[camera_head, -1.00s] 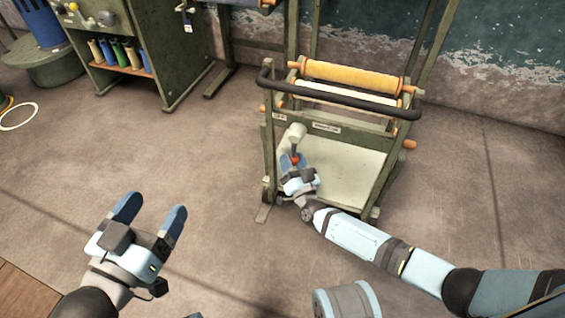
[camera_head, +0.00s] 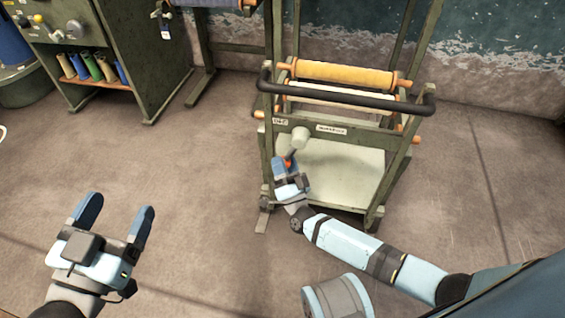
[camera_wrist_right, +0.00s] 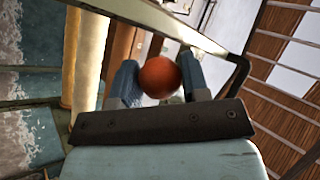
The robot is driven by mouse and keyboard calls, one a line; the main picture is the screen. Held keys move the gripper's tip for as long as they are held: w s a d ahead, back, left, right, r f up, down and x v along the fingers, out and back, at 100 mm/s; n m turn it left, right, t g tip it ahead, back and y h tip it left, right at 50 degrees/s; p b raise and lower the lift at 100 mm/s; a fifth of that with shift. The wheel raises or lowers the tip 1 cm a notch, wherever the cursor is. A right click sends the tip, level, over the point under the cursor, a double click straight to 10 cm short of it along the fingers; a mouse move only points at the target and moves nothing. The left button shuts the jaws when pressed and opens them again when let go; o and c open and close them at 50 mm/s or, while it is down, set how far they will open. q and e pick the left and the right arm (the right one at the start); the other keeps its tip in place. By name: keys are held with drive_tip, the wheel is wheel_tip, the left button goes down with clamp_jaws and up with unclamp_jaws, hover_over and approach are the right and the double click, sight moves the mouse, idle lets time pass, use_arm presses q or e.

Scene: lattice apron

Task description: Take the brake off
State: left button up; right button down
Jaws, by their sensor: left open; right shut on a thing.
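The brake lever is on the front of a green wheeled cart (camera_head: 268,170). It has a pale round hub (camera_head: 300,137) and a dark rod that ends in a red-orange ball knob (camera_head: 288,163). My right gripper (camera_head: 284,166) is shut on the knob, below the hub. In the right wrist view the knob (camera_wrist_right: 159,77) sits between the two blue fingers of my right gripper (camera_wrist_right: 160,85). My left gripper (camera_head: 118,215) is open and empty over the floor at the left, well apart from the cart.
The cart has a black push bar (camera_head: 345,98), a yellow roll (camera_head: 345,73) and a pale lower shelf (camera_head: 340,170). A green cabinet (camera_head: 130,50) with several coloured spools stands at the back left. The floor between cabinet and cart is clear.

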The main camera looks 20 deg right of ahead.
drive_tip(key=shift+a, duration=0.1)
idle(0.3)
drive_tip(key=c, duration=0.6)
unclamp_jaws()
